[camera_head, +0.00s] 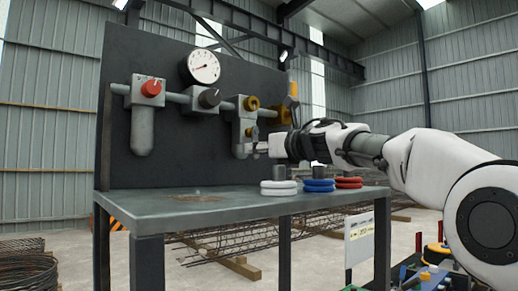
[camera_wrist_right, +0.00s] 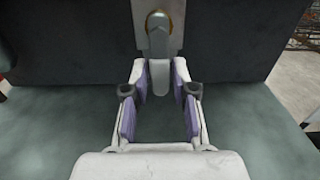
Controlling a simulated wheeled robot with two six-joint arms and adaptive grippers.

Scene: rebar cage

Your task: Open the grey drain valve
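The grey drain valve shows in the right wrist view as a short grey lever (camera_wrist_right: 159,77) hanging below a rounded grey body with a brass-coloured ring behind it. My right gripper (camera_wrist_right: 159,68) is open, with one finger on each side of the lever. A narrow gap shows at the fingertips; I cannot tell whether either finger touches. In the head view my right gripper (camera_head: 262,146) reaches in from the right to the lower right of the panel, beside the grey filter bowl (camera_head: 241,140), and its fingers hide the valve there. My left gripper is not in view.
White (camera_head: 278,188), blue (camera_head: 319,186) and red (camera_head: 349,182) ring stacks stand on the bench (camera_head: 190,205). The bench's left part is clear.

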